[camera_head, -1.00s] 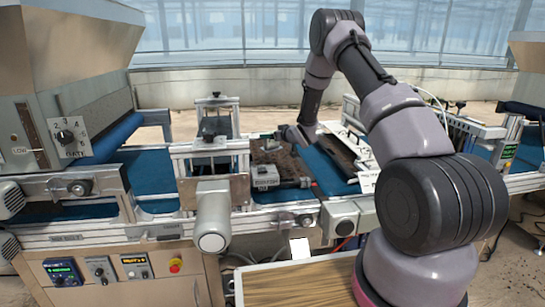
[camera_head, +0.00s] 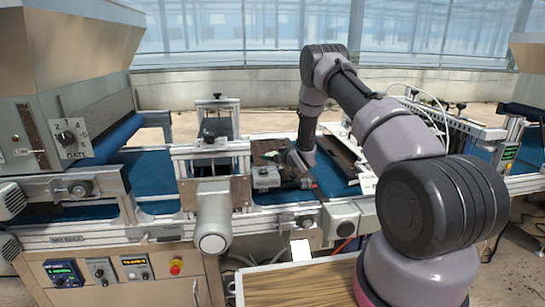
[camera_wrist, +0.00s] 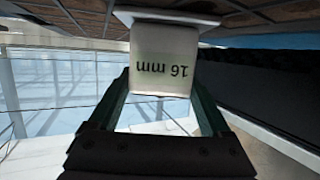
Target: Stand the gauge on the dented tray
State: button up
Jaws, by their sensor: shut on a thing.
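The gauge (camera_wrist: 163,55) is a pale block with a wider flat end and the print "16 mm", upside down in the wrist view. My gripper (camera_wrist: 160,88) is shut on it, one green finger on each side. A tray with brown cells (camera_wrist: 70,18) spans the top of the wrist view, right by the gauge's flat end; I cannot tell if they touch. In the head view a dark soil-filled tray (camera_head: 268,148) lies on the blue belt, with my wrist low over its right side. The fingers and gauge are not clear there. I see no clear dent.
A second dark tray (camera_head: 338,152) lies farther right on the belt. A grey box (camera_head: 265,178) stands at the near tray's front edge. A metal frame (camera_head: 210,150) bridges the belt on the left. Bare blue belt (camera_head: 150,165) lies left of the frame.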

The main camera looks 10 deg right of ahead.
jog(key=o, duration=1.3)
jog(key=shift+o, duration=0.2)
jog(key=shift+s+d+r, duration=0.1)
jog(key=shift+s+r, duration=0.05)
jog(key=v, duration=1.1)
jog(key=d+r+m+h, duration=0.2)
jog(key=d+r+h, duration=0.15)
jog(key=r, duration=1.15)
jog(key=s+d+r+m+g+h, duration=0.2)
jog(key=s+d+r+m, duration=0.1)
jog(key=s+r, duration=0.85)
jog(key=s+a+r+m+g, duration=0.1)
jog(key=s+r, duration=0.2)
jog(key=s, duration=0.7)
jog(key=s+a+r+m+g+y, duration=0.1)
jog(key=s+r, duration=0.3)
jog(key=s, duration=0.7)
jog(key=s+a+r+m+g+y, duration=0.1)
jog(key=s+a+r+g, duration=0.1)
jog(key=s, duration=0.8)
jog(key=shift+s+a+r+m, duration=0.4)
jog(key=shift+a+r, duration=0.1)
jog(key=shift+r, duration=0.4)
